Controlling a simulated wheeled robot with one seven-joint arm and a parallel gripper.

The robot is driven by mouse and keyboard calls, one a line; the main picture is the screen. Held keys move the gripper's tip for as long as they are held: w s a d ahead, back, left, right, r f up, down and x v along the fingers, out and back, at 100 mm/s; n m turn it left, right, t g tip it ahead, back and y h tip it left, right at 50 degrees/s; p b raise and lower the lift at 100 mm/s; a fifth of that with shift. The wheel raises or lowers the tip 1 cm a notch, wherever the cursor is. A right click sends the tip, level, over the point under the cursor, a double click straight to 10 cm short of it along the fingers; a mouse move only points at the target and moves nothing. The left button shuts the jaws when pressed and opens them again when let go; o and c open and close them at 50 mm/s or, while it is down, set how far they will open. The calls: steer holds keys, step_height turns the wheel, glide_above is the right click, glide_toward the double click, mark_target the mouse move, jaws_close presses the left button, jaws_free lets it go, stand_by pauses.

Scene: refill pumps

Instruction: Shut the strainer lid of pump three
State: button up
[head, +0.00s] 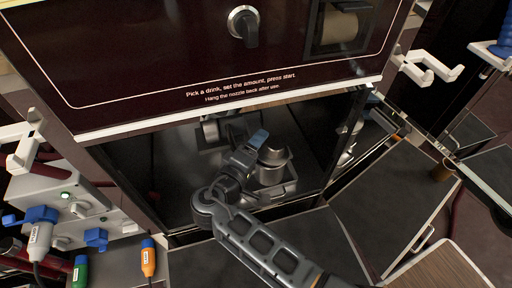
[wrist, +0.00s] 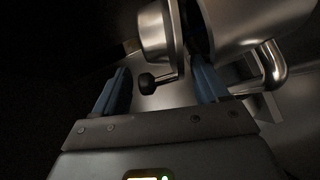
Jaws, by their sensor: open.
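My gripper (head: 257,140) reaches into the dark recess under the drink panel. In the wrist view my gripper (wrist: 158,68) is open, with one blue finger on each side of a dark round knob (wrist: 147,84). The knob appears to belong to a round metal part (wrist: 156,30) that looks like the strainer lid, standing open on edge. The metal strainer body (wrist: 245,22) is to its right, close to my right finger; it also shows as a metal cylinder (head: 273,160) in the head view. No pump number is legible. I cannot tell whether a finger touches the lid.
The drink panel (head: 130,60) overhangs the recess, and its side walls are close. A bent metal pipe (wrist: 275,65) is beside the strainer body. A grey box (head: 70,200) with coloured plugs is at left. Dark counters (head: 385,205) are at right.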

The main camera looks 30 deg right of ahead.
steer(key=shift+c, duration=0.4)
jaws_close()
